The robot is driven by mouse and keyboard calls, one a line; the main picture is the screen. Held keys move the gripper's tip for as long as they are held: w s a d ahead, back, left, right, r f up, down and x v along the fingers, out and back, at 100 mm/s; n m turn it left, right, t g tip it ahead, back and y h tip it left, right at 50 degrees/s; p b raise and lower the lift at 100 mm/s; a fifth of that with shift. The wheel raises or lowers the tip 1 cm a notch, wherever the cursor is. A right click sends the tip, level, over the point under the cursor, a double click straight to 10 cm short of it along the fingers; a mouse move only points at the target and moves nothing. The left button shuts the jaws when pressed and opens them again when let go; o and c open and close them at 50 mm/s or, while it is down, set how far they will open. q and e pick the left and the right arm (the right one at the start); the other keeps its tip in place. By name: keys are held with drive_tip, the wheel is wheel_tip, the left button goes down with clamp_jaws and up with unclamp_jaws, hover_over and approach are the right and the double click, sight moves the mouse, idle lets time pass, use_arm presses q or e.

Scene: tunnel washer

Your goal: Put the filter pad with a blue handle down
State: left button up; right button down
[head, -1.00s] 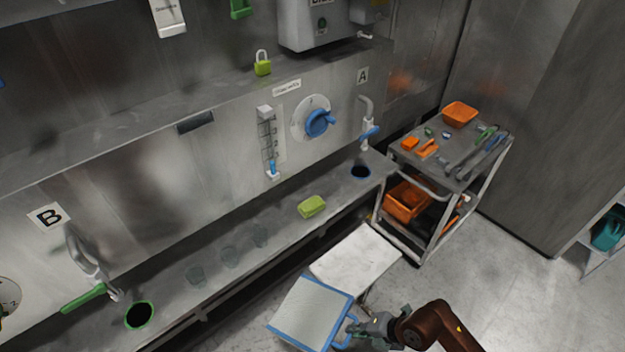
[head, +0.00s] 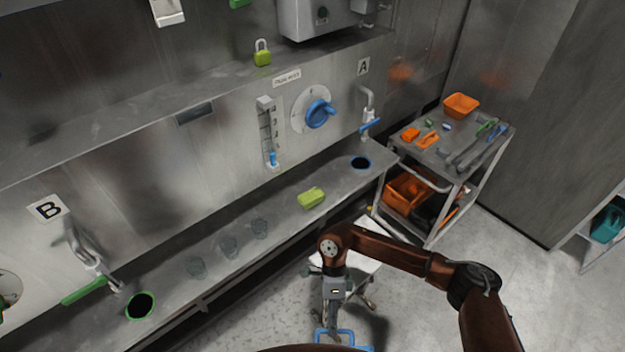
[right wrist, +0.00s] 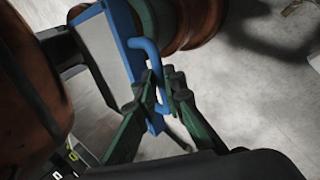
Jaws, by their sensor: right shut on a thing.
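The filter pad with a blue handle is in my right gripper (head: 333,325), at the bottom edge of the head view. Only its blue handle (head: 345,334) shows there; the rest is cut off or hidden by my own arm. In the right wrist view the pad (right wrist: 100,58) is a pale grey panel with a blue frame, held tilted beside my brown body parts. My right gripper (right wrist: 163,92) is shut on the blue handle (right wrist: 150,62) there. My left gripper is not in view.
A white-topped stand (head: 368,250) is partly hidden behind my right arm. A tool cart (head: 440,185) stands at the right. The floor (head: 430,290) beside it is clear.

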drive_tip(key=w+d+r+n+t+h, duration=0.3)
drive_tip(key=d+r+n, duration=0.3)
drive_tip(key=n, duration=0.3)
drive_tip(key=w+d+r+n+t+h, duration=0.3)
drive_tip(key=w+d+r+n, duration=0.2)
drive_tip(key=d+n, duration=0.4)
drive_tip(key=shift+d+r+t+h, duration=0.3)
drive_tip(key=shift+r, duration=0.5)
